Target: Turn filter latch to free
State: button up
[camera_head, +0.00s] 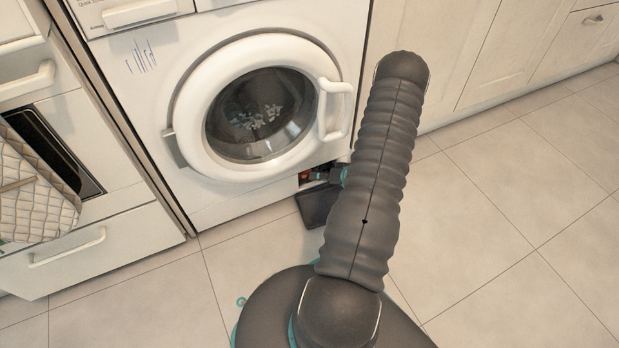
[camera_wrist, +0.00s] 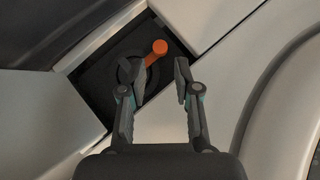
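The filter latch (camera_wrist: 155,52) is an orange lever on a dark round filter cap (camera_wrist: 128,70), inside a dark recess in the washer front. In the wrist view the lever points up and to the right. My gripper (camera_wrist: 160,68) is open, with its two fingers apart and nothing between them. The left finger overlaps part of the cap, and the lever's orange end shows just beyond the fingertips. I cannot tell whether a finger touches it. In the head view a bit of orange (camera_head: 305,176) shows in the recess at the washer's lower right; my arm hides most of the gripper.
The washer (camera_head: 230,205) stands under the counter with its round door (camera_head: 190,110) closed. A dark flap (camera_head: 316,205) hangs below the recess. An oven with a checked towel (camera_head: 35,190) is on the left. Tiled floor (camera_head: 480,240) is clear on the right.

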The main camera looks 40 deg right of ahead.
aim_at(305, 176)
jog(key=shift+b+x, duration=0.3)
jog(key=shift+x, duration=2.2)
grip_shut()
